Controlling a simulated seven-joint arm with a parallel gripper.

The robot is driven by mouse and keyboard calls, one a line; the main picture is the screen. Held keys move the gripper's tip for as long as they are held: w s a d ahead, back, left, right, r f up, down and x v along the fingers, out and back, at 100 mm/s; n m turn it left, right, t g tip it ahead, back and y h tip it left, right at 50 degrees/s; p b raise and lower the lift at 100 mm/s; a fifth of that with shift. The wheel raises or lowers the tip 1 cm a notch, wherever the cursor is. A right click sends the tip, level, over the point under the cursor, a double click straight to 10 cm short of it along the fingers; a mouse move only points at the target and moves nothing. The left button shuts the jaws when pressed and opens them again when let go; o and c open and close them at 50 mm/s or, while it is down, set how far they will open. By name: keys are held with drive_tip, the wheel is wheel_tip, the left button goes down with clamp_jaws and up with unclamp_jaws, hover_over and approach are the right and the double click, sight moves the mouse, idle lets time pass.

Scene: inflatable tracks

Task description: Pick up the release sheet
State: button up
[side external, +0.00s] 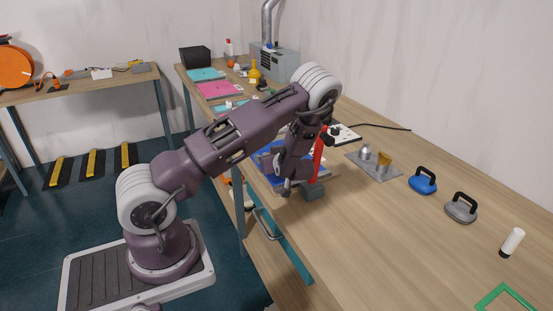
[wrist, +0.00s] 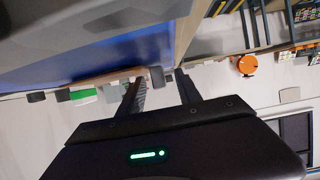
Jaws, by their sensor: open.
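My gripper (side external: 287,187) hangs at the near edge of the wooden bench, beside a blue flat piece (side external: 268,160) partly hidden behind my wrist. In the wrist view my gripper (wrist: 160,82) has its two dark fingers apart, with nothing clearly held between them. A small grey block (wrist: 157,77) shows just beyond the fingertips, and a broad blue surface (wrist: 100,55) fills the upper left. I cannot tell which thing is the release sheet. Pink (side external: 218,90) and teal (side external: 206,75) flat pieces lie farther back on the bench.
Farther right are a metal plate with small parts (side external: 374,165), a blue handled block (side external: 423,181), a grey handled block (side external: 461,208) and a white tube (side external: 511,242). The front right bench top is mostly clear.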

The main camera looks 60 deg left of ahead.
clamp_jaws()
